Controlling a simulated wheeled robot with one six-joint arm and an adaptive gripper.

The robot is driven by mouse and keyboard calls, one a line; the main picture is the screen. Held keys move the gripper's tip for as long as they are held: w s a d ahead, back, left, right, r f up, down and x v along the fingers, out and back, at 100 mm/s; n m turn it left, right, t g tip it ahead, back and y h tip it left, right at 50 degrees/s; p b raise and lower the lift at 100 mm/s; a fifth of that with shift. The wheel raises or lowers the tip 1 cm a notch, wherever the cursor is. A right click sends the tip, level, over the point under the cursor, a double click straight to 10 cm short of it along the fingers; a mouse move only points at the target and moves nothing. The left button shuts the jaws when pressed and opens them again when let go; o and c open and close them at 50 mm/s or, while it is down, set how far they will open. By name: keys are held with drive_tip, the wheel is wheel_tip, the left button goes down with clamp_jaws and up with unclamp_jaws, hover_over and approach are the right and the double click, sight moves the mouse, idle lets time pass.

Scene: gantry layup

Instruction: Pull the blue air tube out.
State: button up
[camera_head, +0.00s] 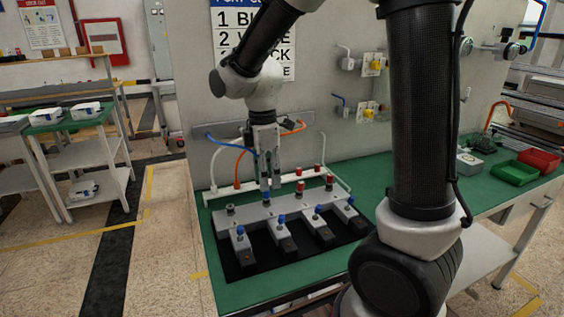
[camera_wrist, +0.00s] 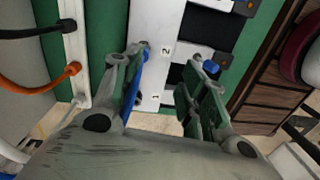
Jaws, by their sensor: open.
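The blue air tube (camera_head: 230,145) leaves the wall bar at the left of the head view and runs right toward my gripper; its far end is hidden behind the gripper. My gripper (camera_head: 270,188) points down, just above the back part of the grey valve block (camera_head: 295,209). In the wrist view my gripper (camera_wrist: 170,55) has its fingers apart. A blue length, seemingly the tube (camera_wrist: 134,82), lies along the inner side of the left finger. I cannot tell whether they touch. The block (camera_wrist: 158,25) shows the numbers 1 and 2 between the fingers.
An orange tube (camera_head: 240,170) and a white tube (camera_head: 213,165) run close to my gripper. Several blue-topped fittings stand on the block's front arms. Red-capped fittings (camera_head: 329,181) stand behind. Green (camera_head: 515,173) and red (camera_head: 540,160) bins sit at the right of the green bench.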

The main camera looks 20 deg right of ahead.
drive_tip(key=shift+w+d+r+n, duration=0.1)
drive_tip(key=shift+w+r+n, duration=0.05)
drive_tip(key=shift+w+n, duration=0.4)
drive_tip(key=shift+w+d+r+n, duration=0.15)
drive_tip(key=shift+w+n, duration=0.15)
drive_tip(key=shift+n, duration=0.35)
drive_tip(key=shift+w+r+n+t, duration=0.2)
drive_tip(key=shift+w+n+t, duration=0.1)
drive_tip(key=shift+n, duration=1.6)
wheel_tip(320, 180, down, 8)
drive_tip(key=shift+r, duration=0.1)
clamp_jaws()
unclamp_jaws()
